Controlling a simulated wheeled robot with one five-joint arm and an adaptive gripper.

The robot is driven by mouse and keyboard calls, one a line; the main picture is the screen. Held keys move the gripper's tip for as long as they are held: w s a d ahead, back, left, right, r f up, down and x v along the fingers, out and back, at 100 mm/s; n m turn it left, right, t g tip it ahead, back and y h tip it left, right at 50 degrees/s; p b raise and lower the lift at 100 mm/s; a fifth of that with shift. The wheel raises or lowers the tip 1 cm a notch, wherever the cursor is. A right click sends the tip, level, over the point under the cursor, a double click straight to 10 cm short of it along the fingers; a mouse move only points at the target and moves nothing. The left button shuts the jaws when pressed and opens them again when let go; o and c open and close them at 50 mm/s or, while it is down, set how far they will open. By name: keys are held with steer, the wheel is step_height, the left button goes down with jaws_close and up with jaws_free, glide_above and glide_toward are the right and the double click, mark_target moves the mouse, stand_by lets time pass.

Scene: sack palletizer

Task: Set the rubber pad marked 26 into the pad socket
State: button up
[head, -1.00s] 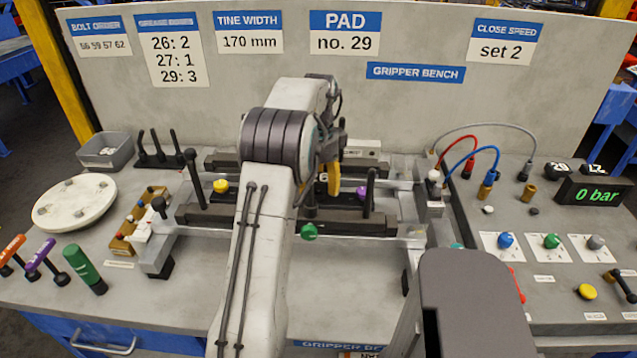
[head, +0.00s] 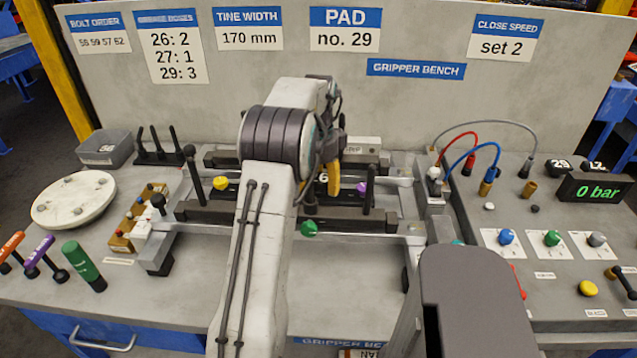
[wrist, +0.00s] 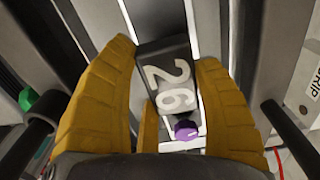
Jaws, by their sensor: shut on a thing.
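My gripper (wrist: 166,58) has yellow ribbed fingers in the wrist view. They are shut on a dark rubber pad (wrist: 172,82) with a white 26 on its face. In the head view a yellow finger of my gripper (head: 333,178) shows over the bench fixture (head: 265,217), and part of the pad (head: 323,178) shows beside it. The pad is over the fixture's rails. My arm and the pad hide what lies below, so I cannot make out the pad socket or tell whether the pad touches anything.
A purple knob (head: 361,190), a yellow knob (head: 221,184) and a green knob (head: 309,229) are on the fixture. Upright dark handles (head: 193,178) stand near my gripper. The sign (head: 345,30) reads PAD no. 29.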

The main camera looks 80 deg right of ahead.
steer(key=shift+f, duration=0.5)
stand_by(1.0)
steer(key=o, duration=1.2)
steer(key=shift+o, duration=0.2)
steer(key=shift+r, duration=6)
